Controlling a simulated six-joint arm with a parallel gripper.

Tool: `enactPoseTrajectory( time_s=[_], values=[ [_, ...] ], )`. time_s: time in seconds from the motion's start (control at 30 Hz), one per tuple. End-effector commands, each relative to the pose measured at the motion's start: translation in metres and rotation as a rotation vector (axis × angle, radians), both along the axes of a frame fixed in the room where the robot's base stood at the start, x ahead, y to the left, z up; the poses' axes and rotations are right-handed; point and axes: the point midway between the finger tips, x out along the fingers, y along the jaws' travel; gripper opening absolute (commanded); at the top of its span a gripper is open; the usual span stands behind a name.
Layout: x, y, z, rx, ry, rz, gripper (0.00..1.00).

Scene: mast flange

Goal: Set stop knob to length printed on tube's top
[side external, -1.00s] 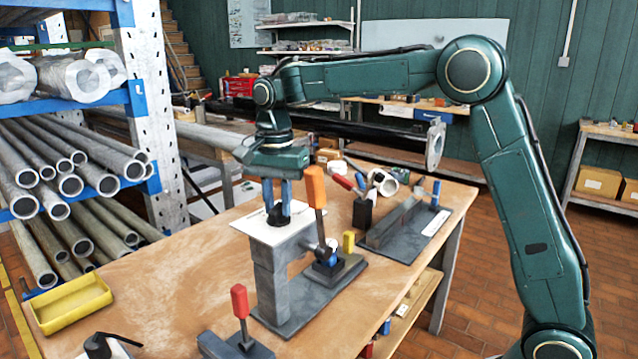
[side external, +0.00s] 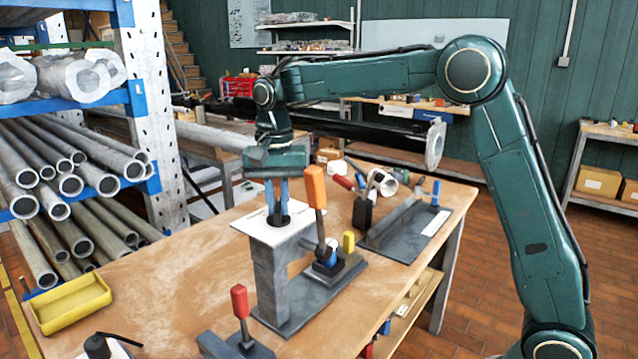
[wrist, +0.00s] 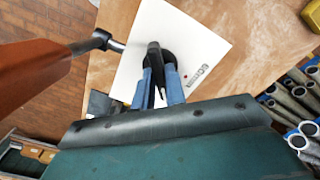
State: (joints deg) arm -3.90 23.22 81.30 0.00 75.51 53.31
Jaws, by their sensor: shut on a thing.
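The stop knob is black and round with a raised bar, and it sits on a white plate (side external: 248,226) on top of a grey metal stand (side external: 270,283). In the wrist view the knob (wrist: 154,54) lies near the middle of the white plate (wrist: 135,35). My gripper (side external: 278,214) points straight down, its blue fingers shut on the knob; the fingers also show in the wrist view (wrist: 158,76). Small dark print (wrist: 207,73) lies on the plate right of the knob, too small to read. I cannot tell which tube bears the printed length.
An orange-handled lever (side external: 315,187) stands close to the right of my gripper. A red-handled clamp (side external: 240,302) is in front. A yellow tray (side external: 70,303) lies at the left bench edge, beside racked metal tubes (side external: 70,183). The bench between tray and stand is clear.

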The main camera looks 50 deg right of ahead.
Motion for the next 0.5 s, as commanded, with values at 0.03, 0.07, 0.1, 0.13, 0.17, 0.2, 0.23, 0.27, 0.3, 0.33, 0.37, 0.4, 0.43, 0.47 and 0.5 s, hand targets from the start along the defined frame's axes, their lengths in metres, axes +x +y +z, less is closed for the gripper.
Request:
enactPoseTrajectory(
  time_s=[0.03, 0.07, 0.1, 0.13, 0.17, 0.2, 0.23, 0.27, 0.3, 0.33, 0.37, 0.4, 0.43, 0.47, 0.5],
  values=[
    [-0.0001, 0.0001, 0.0008, 0.001, -0.001, 0.042, 0.0],
    [-0.0001, 0.0001, 0.0008, 0.0, -0.001, 0.07, 0.0],
    [-0.0001, 0.0001, 0.0008, 0.0, -0.001, 0.108, 0.0],
    [-0.0001, 0.0001, 0.0008, 0.0, -0.001, 0.136, 0.0],
    [-0.0001, 0.0001, 0.0008, 0.0, -0.001, 0.165, 0.0],
    [0.0, 0.0001, 0.0009, 0.0, -0.001, 0.203, 0.0],
    [-0.0001, 0.0001, 0.0009, 0.0, -0.001, 0.231, 0.0],
    [-0.0001, 0.0001, 0.0009, 0.0, -0.001, 0.26, 0.0],
    [-0.0001, 0.0001, 0.0009, 0.0, -0.001, 0.298, 0.0],
    [-0.0001, 0.0001, 0.0009, 0.0, -0.001, 0.326, 0.0],
    [0.0, 0.0001, 0.0009, 0.0, -0.001, 0.355, 0.0],
    [0.0, 0.0001, 0.001, 0.0, -0.001, 0.393, 0.0],
    [0.0, 0.0001, 0.001, 0.0, -0.001, 0.421, 0.0],
    [0.0, 0.0001, 0.001, 0.0, -0.001, 0.45, 0.0],
    [0.0, 0.0001, 0.001, 0.0, -0.001, 0.488, 0.0]
  ],
)
